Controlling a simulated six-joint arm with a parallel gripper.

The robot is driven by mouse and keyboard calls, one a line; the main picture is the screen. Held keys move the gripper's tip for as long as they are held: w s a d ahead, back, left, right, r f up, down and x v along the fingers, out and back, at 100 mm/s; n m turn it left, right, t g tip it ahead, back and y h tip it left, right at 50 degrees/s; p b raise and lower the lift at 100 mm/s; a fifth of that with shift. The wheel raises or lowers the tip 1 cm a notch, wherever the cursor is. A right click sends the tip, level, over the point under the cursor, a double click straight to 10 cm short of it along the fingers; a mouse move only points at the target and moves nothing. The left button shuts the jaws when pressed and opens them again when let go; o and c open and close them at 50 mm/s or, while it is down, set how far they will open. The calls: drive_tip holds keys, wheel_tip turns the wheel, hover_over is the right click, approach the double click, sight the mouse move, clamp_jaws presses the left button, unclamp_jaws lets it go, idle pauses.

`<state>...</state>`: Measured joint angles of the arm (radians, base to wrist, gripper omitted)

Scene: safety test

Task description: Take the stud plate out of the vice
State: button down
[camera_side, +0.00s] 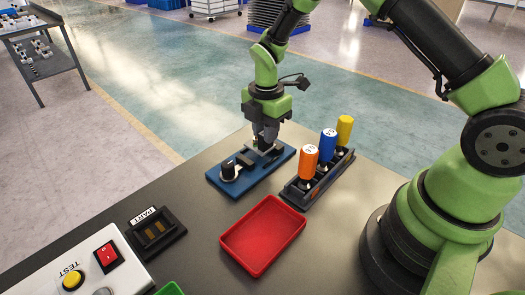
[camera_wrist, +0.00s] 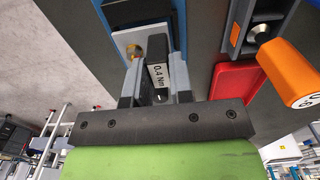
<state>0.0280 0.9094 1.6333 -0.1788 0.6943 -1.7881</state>
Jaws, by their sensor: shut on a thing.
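The stud plate (camera_wrist: 127,41) shows in the wrist view as a light grey plate with a round brass stud. A dark upright block labelled "0.4 Nm" (camera_wrist: 157,76) stands at its near edge and looks like part of it. My gripper (camera_wrist: 157,68) is shut on this block, one grey finger on each side. In the side view my gripper (camera_side: 266,146) points down over the blue-based vice (camera_side: 222,184), which has a black knob (camera_side: 229,170) at its left end. The fingers hide most of the plate there. I cannot tell whether the jaws still clamp it.
A dark rack with orange (camera_side: 309,162), blue (camera_side: 328,146) and yellow (camera_side: 345,130) handles stands close right of the vice. A red tray (camera_side: 262,236) lies in front. A black "PART" fixture (camera_side: 156,236) and a white TEST panel (camera_side: 101,272) are front left. Bare table lies between.

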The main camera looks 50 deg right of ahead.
drive_tip(key=shift+r, duration=1.9)
